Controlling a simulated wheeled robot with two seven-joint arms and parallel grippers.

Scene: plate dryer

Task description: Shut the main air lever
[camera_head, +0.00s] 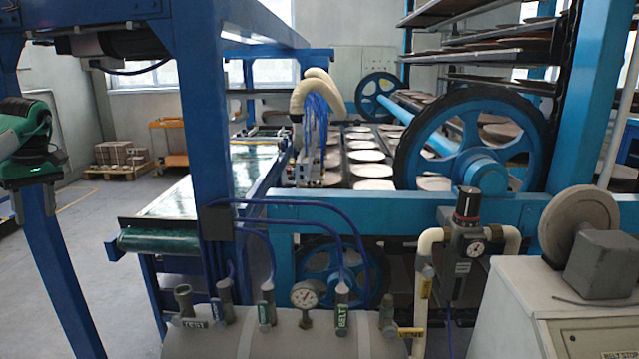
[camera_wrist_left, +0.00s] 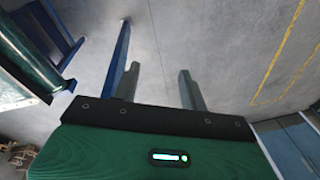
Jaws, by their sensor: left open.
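A yellow lever or tag (camera_head: 425,288) lies along the vertical cream pipe (camera_head: 422,320) below the air regulator (camera_head: 467,245) in the head view. A second yellow piece (camera_head: 410,332) lies level beside the pipe's lower end. Their lettering is too small to read, so I cannot tell which is the main air lever. My left gripper (camera_head: 32,207) is at the far left of the head view, far from the pipe, pointing down. In the left wrist view its two grey fingers (camera_wrist_left: 160,72) are apart with nothing between them, above bare floor. My right gripper is out of view.
A grey tank (camera_head: 280,340) carries several labelled valves and a gauge (camera_head: 305,294). A blue post (camera_head: 205,120) and a conveyor (camera_head: 165,240) stand between my left gripper and the pipe. A white cabinet (camera_head: 520,310) is right of the pipe. Floor at left is open.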

